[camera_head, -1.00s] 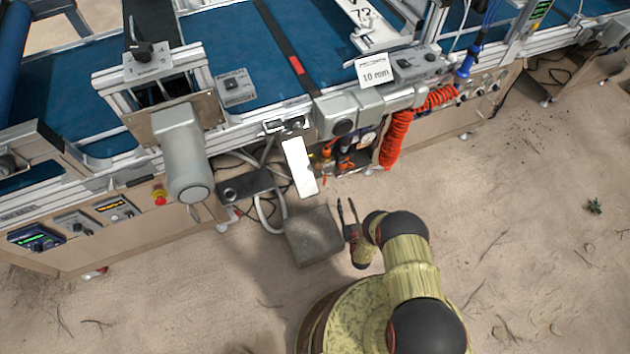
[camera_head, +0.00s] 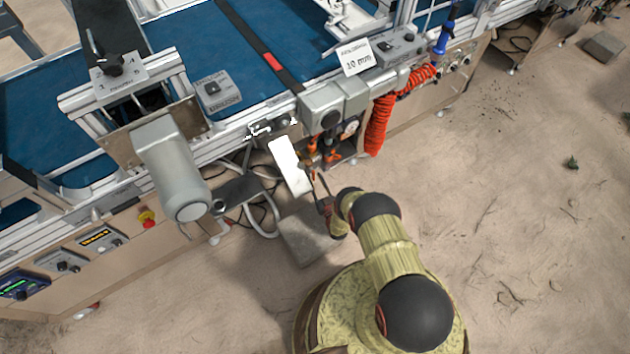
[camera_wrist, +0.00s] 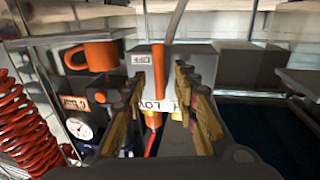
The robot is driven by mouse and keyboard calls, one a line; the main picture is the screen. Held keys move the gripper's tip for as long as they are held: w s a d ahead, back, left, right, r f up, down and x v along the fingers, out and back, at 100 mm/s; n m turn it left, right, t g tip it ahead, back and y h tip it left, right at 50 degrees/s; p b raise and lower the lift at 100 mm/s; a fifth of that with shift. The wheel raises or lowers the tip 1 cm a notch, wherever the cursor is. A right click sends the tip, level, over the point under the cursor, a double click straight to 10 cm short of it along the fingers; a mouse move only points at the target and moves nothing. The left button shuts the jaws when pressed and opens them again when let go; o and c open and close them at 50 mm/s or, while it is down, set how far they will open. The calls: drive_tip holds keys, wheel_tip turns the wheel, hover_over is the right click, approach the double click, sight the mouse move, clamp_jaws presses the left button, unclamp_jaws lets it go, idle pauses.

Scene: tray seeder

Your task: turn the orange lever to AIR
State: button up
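The orange lever (camera_wrist: 158,68) stands upright in the wrist view, in front of a grey box (camera_wrist: 190,62). A small label (camera_wrist: 141,59) beside its upper end seems to read OFF, and a partly hidden white label (camera_wrist: 158,106) sits lower down. I cannot read AIR anywhere. My gripper (camera_wrist: 170,72) is open, with its fingers on either side of the lever's line; whether they touch it is unclear. In the head view my gripper (camera_head: 316,182) is just below the orange fittings (camera_head: 331,157) under the machine's edge.
A second orange handle (camera_wrist: 92,57) and a pressure gauge (camera_wrist: 79,128) are left of the lever in the wrist view. A red coiled hose (camera_head: 379,124) hangs to the right in the head view. A white panel (camera_head: 290,166) stands close left of my gripper.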

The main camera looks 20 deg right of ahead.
drive_tip(key=shift+w, duration=0.2)
drive_tip(key=shift+c, duration=0.6)
clamp_jaws()
